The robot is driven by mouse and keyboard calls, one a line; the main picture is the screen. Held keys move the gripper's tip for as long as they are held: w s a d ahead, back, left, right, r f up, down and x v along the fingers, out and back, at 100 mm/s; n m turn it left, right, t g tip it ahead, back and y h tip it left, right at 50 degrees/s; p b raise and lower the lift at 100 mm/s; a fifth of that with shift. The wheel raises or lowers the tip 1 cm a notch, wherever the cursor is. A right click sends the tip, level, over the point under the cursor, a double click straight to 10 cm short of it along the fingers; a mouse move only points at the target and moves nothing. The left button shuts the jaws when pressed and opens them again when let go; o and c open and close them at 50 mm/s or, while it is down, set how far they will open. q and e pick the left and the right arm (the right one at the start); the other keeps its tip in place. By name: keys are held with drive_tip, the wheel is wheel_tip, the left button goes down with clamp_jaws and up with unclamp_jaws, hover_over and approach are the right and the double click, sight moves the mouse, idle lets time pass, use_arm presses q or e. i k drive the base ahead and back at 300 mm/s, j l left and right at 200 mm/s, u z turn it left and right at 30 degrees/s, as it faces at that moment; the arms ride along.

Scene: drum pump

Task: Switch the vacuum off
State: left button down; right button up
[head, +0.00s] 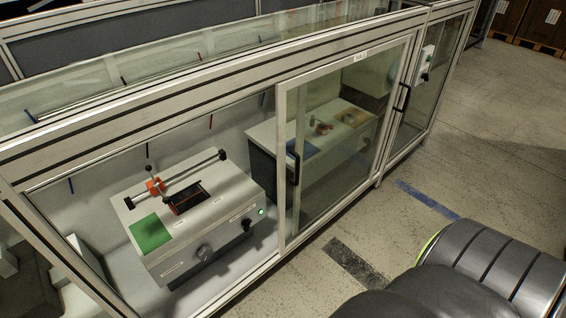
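A pale box-shaped machine (232,190) stands inside the framed enclosure at the lower left. Its top carries a green pad (150,233), a dark plate with a red edge (187,199) and a rail with an orange slider (154,186). Its front has a round grey knob (204,253), a small dark knob (247,225) and a green light (261,212) that looks lit. I cannot read the labels or tell which control is the vacuum's. Neither gripper shows.
A framed glass door (342,150) with a black handle (294,165) stands right of the machine. I cannot tell if the bay before the machine is glazed. Another bench (262,140) shows behind the glass. A grey control box (425,64) hangs further right. Floor (490,150) is clear there.

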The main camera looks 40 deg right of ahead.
sight(246, 224)
drive_tip(key=z, duration=0.9)
